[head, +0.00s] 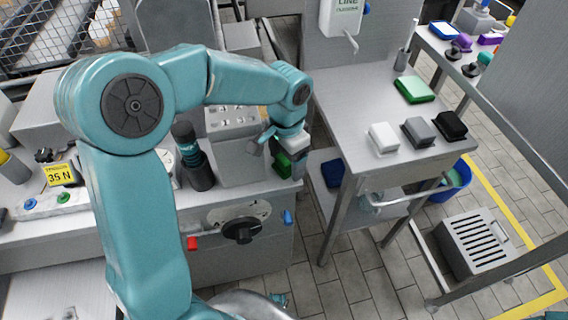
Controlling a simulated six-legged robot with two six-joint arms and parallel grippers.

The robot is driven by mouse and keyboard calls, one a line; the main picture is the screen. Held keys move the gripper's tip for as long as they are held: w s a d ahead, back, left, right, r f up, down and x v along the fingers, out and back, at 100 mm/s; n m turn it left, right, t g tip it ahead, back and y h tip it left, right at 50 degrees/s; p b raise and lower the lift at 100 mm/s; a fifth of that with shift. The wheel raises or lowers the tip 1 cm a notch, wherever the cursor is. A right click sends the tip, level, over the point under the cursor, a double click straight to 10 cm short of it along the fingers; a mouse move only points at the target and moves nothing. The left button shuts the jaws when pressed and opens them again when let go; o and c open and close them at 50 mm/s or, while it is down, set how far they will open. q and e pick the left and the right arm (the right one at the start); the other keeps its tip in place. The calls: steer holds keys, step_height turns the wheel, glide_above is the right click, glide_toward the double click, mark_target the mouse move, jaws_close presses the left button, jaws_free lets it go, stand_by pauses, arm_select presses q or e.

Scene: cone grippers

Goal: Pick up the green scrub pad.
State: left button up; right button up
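A flat green pad (414,89) with a pale edge lies on the steel side table, toward its back right. A second green piece (282,163) shows directly below my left gripper (279,145), at the right end of the steel counter. It is small and partly covered by the gripper, so I cannot tell which of the two is the scrub pad. My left arm reaches across the counter, with its gripper pointing down at this piece. Whether the fingers are open or touch the piece is not clear. My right gripper is not in view.
White (383,138), grey (418,132) and black (450,125) blocks stand along the side table's (355,105) front. A dark cylinder (193,157) stands on the counter left of the gripper. A gap separates counter and table. A slotted grey box (474,243) is on the floor.

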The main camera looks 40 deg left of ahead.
arm_select(q)
steer(key=c, duration=1)
step_height(320, 180, up, 20)
steer(key=p, duration=0.4)
